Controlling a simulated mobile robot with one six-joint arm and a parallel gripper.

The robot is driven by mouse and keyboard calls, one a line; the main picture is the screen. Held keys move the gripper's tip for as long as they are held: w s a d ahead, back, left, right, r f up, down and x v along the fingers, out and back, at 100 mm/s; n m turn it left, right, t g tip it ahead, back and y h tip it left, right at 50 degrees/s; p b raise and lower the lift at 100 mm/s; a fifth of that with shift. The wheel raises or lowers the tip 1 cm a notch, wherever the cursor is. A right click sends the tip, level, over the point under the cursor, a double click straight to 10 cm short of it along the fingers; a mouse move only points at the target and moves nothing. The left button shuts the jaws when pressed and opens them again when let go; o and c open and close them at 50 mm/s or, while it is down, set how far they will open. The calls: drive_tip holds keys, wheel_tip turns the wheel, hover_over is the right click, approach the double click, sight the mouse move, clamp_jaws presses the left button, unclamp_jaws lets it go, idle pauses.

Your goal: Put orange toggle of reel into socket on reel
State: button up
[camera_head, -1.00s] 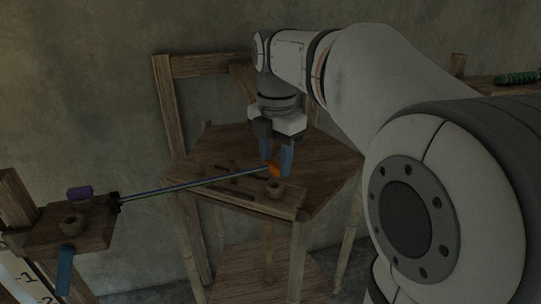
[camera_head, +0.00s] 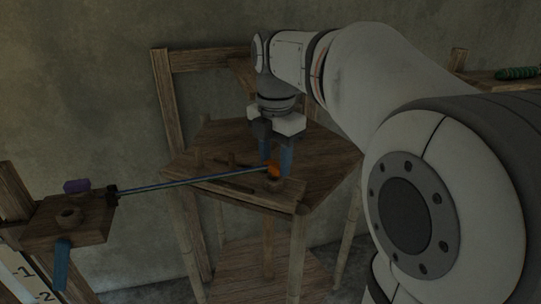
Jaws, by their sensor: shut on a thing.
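The orange toggle (camera_head: 273,168) is at the tips of my gripper (camera_head: 278,158), which points straight down and is shut on it. A long thin rod or cord (camera_head: 190,182) runs from the left block to the toggle. The round wooden socket (camera_head: 277,184) is on the front part of the wooden stand, just below the toggle. Its opening is mostly hidden, and I cannot tell whether the toggle touches it or is inside it.
A wooden block (camera_head: 95,226) at the left carries a purple toggle (camera_head: 77,186), a round wooden socket (camera_head: 68,216) and a blue strip (camera_head: 63,265). The stand's top (camera_head: 320,165) is clear to the right. Green thread (camera_head: 517,73) lies on a shelf at the far right.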

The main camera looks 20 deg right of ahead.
drive_tip(key=shift+f, duration=0.1)
drive_tip(key=shift+f+b, duration=0.45)
drive_tip(key=shift+f, duration=0.15)
idle(0.6)
drive_tip(key=o, duration=1)
drive_tip(key=shift+o, duration=0.6)
drive_tip(key=o, duration=0.4)
drive_tip(key=shift+r, duration=0.1)
wheel_tip(320, 180, up, 7)
drive_tip(key=p, duration=0.6)
